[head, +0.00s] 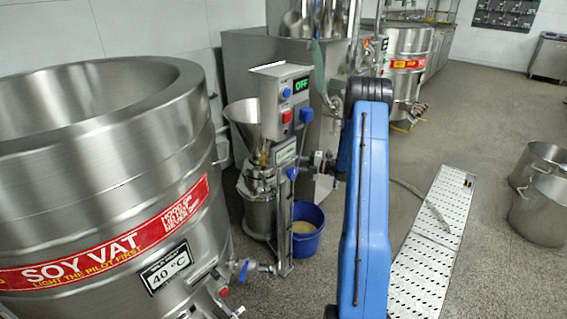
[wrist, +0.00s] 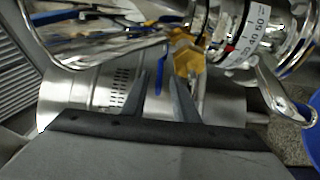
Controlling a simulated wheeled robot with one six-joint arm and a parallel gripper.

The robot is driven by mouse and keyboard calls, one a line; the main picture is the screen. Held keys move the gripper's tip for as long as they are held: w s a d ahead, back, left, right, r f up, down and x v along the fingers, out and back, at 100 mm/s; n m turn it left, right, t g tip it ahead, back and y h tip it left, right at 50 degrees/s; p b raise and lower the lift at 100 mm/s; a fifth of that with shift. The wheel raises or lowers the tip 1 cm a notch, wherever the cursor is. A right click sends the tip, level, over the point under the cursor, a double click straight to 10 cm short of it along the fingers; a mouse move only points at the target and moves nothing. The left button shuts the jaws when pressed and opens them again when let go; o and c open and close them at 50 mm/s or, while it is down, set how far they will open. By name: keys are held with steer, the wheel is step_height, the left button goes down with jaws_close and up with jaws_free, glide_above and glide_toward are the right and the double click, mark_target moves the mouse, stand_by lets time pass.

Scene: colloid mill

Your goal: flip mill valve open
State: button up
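The colloid mill (head: 262,195) stands left of centre in the head view, with a steel funnel (head: 243,118) and a control box (head: 287,90) reading OFF. A blue handle (head: 292,174) shows on its right side. In the wrist view my gripper (wrist: 160,76) has two dark fingers with a clear gap between them. A thin blue lever (wrist: 159,80) appears in line with that gap, beside a yellow part (wrist: 185,56). I cannot tell whether the fingers touch the lever, or whether it is the mill valve's handle. My blue arm hides part of the head view.
The large soy vat (head: 90,180) stands close on the left, with a blue-handled tap (head: 243,269) low down. A blue bucket (head: 307,240) is on the floor beside the mill. A perforated floor strip (head: 432,255) and steel pots (head: 540,212) lie to the right.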

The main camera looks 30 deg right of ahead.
steer(key=shift+c, duration=0.4)
steer(key=shift+s, duration=0.15)
steer(key=c, duration=0.5)
steer(key=shift+s, duration=0.35)
jaws_close()
steer(key=s+a+m+t+h, duration=0.2)
steer(key=s+m+t+h, duration=0.15)
steer(key=s, duration=0.75)
steer(key=f+x, duration=0.1)
steer(key=x, duration=0.9)
steer(key=shift+w+d+r+g+h, duration=0.15)
steer(key=shift+w+d, duration=0.05)
steer(key=shift+d, duration=0.7)
steer(key=shift+w+d+r+g+h, duration=0.1)
steer(key=shift+w+d+r, duration=0.05)
steer(key=shift+d, duration=0.85)
